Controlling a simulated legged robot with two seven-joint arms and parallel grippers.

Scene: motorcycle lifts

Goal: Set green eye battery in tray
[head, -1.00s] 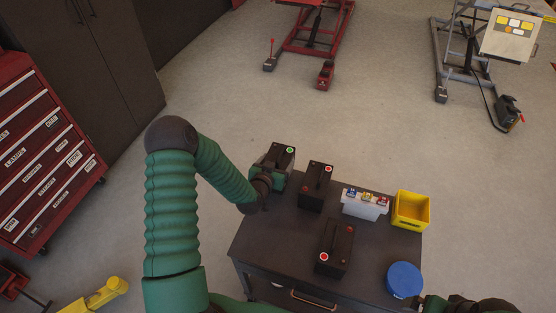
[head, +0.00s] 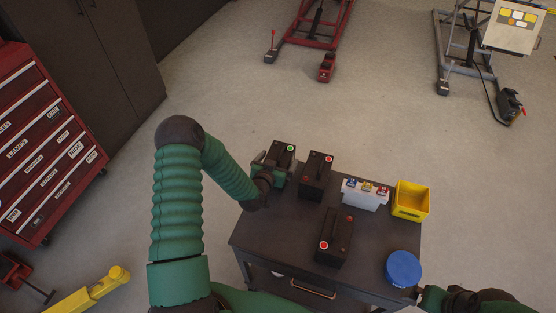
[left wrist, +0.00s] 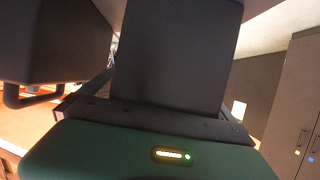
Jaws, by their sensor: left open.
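The green eye battery (head: 284,151) is a black block with a green dot on top, upright at the table's far left corner. My left gripper (head: 268,168) is at its near left side, and my wrist hides part of it. In the left wrist view, the gripper's open fingers (left wrist: 160,95) stand either side of a dark block (left wrist: 178,50), apparently this battery; contact is unclear. No tray is clearly recognisable; a yellow open-topped container (head: 410,212) stands at the table's right. Part of my right arm shows at bottom right, its gripper out of sight.
Two red-dot black batteries (head: 316,175) (head: 334,238) stand on the dark table (head: 275,237). A white case with coloured caps (head: 364,195) and a blue round lid (head: 403,268) are also there. The table's front left is bare. Motorcycle lifts stand beyond on the floor.

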